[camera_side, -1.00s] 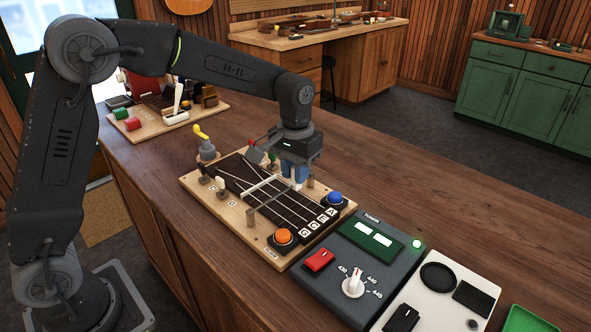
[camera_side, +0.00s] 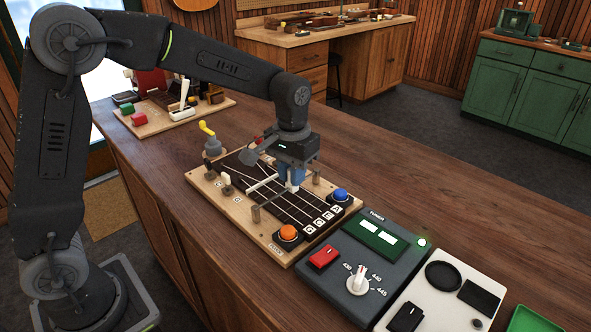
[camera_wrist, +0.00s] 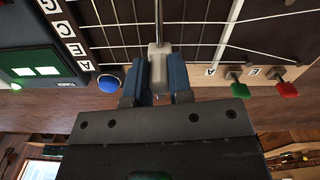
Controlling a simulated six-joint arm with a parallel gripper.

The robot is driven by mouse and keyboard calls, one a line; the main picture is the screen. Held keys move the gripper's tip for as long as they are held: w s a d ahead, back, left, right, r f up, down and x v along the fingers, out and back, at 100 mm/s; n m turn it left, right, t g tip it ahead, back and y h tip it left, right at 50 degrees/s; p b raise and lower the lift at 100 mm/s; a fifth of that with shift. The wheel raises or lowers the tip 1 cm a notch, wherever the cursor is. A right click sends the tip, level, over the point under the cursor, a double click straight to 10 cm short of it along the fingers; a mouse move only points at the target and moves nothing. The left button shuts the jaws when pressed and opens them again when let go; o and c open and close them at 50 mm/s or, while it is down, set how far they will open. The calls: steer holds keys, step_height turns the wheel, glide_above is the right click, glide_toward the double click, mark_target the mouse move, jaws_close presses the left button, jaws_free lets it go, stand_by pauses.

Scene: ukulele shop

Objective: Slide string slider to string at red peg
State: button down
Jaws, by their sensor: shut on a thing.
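My gripper (camera_wrist: 160,80) is shut on the string slider (camera_wrist: 157,58), a pale block between its blue fingers. In the side view my gripper (camera_side: 292,184) is low over the string board (camera_side: 270,248), toward its far side. The slider is on a thin grey rail (camera_wrist: 158,20) that crosses the strings. In the wrist view the red peg (camera_wrist: 287,89) and the green peg (camera_wrist: 240,88) stand right of the fingers. Which string the slider touches cannot be told.
A blue button (camera_side: 341,195) and an orange button (camera_side: 288,233) sit at the board's right end. A yellow-handled crank (camera_side: 208,130) stands at its back left. The tuner (camera_side: 335,281) and a white panel (camera_side: 425,312) lie to the right.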

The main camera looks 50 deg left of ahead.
steer(key=c, duration=1)
jaws_free()
step_height(320, 180, up, 14)
steer(key=shift+f, duration=0.1)
steer(key=s+a+f+t, duration=0.1)
steer(key=s+t, duration=0.1)
steer(key=s, duration=0.5)
steer(key=s+a+f+m+t, duration=0.1)
steer(key=s+f, duration=0.1)
steer(key=s, duration=0.5)
steer(key=s+a+f+t, duration=0.1)
steer(key=s+f+t, duration=0.1)
steer(key=s, duration=0.6)
steer(key=shift+f+m+t, duration=0.2)
steer(key=shift+m+t, duration=0.1)
steer(key=shift+m, duration=0.1)
